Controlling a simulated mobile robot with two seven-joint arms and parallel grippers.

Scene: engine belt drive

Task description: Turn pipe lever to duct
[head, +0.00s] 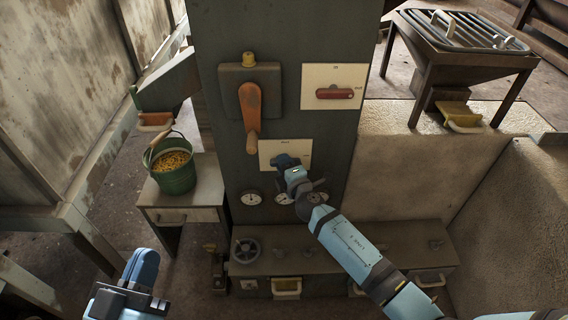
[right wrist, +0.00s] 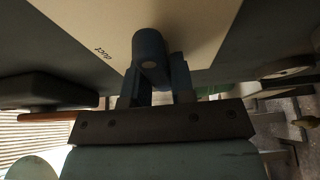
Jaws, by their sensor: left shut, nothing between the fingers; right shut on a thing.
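A pale plate (head: 269,151) is on the front of the dark cabinet column, and it also shows in the right wrist view (right wrist: 199,25) with the word "duct" on it. My right gripper (head: 288,166) is at this plate, shut on a dark lever with a rounded knob (right wrist: 150,50). The lever's base and most of its length are hidden. My left gripper (head: 142,268) is low at the left of the head view, shut and empty, apart from the column.
Above are an orange lever (head: 250,108) and a plate with a red handle (head: 333,93). Round gauges (head: 251,198) sit below. A green bucket (head: 175,172) of yellow bits stands on a side table (head: 205,188) at left. A handwheel (head: 246,251) is on the lower ledge.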

